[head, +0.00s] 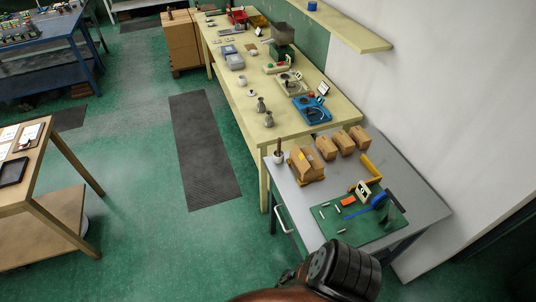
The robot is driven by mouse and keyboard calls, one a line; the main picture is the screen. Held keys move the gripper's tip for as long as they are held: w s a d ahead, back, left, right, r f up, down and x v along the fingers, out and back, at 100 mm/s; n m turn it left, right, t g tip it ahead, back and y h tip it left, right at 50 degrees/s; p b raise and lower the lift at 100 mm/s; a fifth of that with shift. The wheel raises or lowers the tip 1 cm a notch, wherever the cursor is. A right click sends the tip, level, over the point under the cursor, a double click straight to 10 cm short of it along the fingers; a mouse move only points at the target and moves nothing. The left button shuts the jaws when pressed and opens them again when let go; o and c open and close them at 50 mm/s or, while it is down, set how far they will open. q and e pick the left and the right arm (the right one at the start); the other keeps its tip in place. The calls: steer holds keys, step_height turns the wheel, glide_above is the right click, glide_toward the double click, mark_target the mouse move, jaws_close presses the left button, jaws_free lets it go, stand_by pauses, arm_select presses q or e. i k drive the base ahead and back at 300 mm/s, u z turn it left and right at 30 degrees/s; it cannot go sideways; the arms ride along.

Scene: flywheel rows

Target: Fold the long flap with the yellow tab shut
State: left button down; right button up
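A brown cardboard box (306,166) sits on a thin tan board at the left part of the grey table (400,172). A small yellow patch (309,154), which may be the yellow tab, shows at its top. The box is small here, and I cannot tell how each flap lies. Neither gripper is in view. A dark ridged part of one of my arms shows at the bottom, well in front of the table and apart from the box.
Three similar boxes (343,142) stand in a row behind it. A white cup (279,157) with a brown stick is left of it. A yellow angled piece (371,168) and a green mat (343,228) with small tools lie right. A cream bench (262,130) adjoins the table.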

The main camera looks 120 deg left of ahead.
mark_target(303, 162)
steer(key=u, duration=0.6)
steer(key=i, duration=1.35)
steer(key=u, duration=1.4)
steer(key=i, duration=0.65)
steer(key=u, duration=1.25)
steer(key=i, duration=0.65)
steer(key=u, duration=2.65)
